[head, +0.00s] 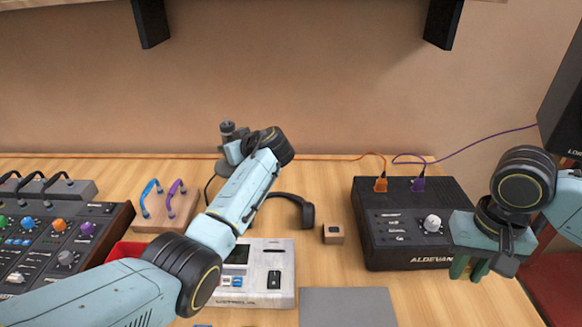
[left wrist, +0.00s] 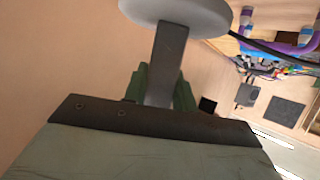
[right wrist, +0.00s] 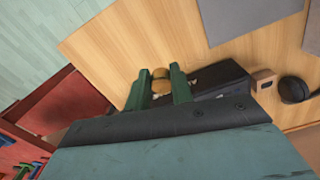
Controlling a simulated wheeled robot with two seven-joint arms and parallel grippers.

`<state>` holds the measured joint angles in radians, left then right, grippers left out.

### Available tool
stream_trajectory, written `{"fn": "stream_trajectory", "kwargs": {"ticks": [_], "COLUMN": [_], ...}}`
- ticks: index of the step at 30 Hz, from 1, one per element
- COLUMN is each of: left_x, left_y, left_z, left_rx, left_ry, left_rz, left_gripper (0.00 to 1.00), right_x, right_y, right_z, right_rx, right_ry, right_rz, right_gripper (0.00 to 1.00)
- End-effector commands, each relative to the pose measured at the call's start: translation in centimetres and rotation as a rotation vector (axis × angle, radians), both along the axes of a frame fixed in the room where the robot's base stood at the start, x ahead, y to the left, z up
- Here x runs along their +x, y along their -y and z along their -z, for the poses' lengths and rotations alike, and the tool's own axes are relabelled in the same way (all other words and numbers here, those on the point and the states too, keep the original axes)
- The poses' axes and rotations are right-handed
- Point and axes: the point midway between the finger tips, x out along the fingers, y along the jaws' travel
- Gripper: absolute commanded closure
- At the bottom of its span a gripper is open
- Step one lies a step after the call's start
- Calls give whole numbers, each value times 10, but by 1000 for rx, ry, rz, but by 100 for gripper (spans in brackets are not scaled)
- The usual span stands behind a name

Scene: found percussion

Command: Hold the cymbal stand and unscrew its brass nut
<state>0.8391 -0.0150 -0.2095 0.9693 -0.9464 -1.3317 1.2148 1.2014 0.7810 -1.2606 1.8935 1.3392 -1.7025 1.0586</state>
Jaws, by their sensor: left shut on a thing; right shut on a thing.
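The cymbal stand (head: 227,128) is at the back of the table, mostly behind my left arm; its dark top and part of its grey round base show. In the left wrist view its grey post (left wrist: 168,60) is between the green fingers of my left gripper (left wrist: 160,85), which is shut on it, near the pale disc (left wrist: 182,12). My right gripper (head: 470,266) is well away to the right, over the front right of the black box. In the right wrist view it is shut on the small brass nut (right wrist: 160,82), held between its fingertips, apart from the stand.
The black box (head: 412,200) with orange and purple plugs is beside my right gripper. A white device (head: 262,290), a small wooden block (head: 333,234), headphones (head: 306,209) and a grey pad (head: 346,308) lie mid-table. Mixers (head: 62,235) and a patch-cable block (head: 160,212) are left.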

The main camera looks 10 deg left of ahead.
Motion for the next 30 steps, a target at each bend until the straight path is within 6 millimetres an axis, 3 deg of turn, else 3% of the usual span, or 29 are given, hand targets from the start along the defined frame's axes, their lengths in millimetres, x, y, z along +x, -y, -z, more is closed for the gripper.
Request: {"fn": "stream_trajectory", "kwargs": {"ticks": [3, 8, 14, 21, 28, 29, 30], "left_x": [0, 0, 0, 0, 0, -1, -1], "left_y": [0, 0, -1, -1, -1, -1, -1], "left_z": [25, 50, 59, 91, 93, 94, 94], "left_rx": [2, 3, 2, 3, 2, 1, 0], "left_ry": [-6, -2, -1, -2, -1, -3, -2], "left_rz": [-2, -1, 0, -1, -1, -1, 0], "left_gripper": [100, 100, 100, 100, 100, 72, 67], "right_x": [0, 0, 0, 0, 0, 0, 0], "right_y": [0, 0, 0, 0, 0, 0, 0], "right_z": [5, 10, 11, 21, 20, 20, 20], "right_rx": [0, 0, 0, 0, 0, 0, 0], "right_ry": [0, 0, 0, 0, 0, 0, 0], "right_rz": [0, 0, 0, 0, 0, 0, 0], "right_gripper": [100, 100, 100, 100, 100, 100, 100]}}
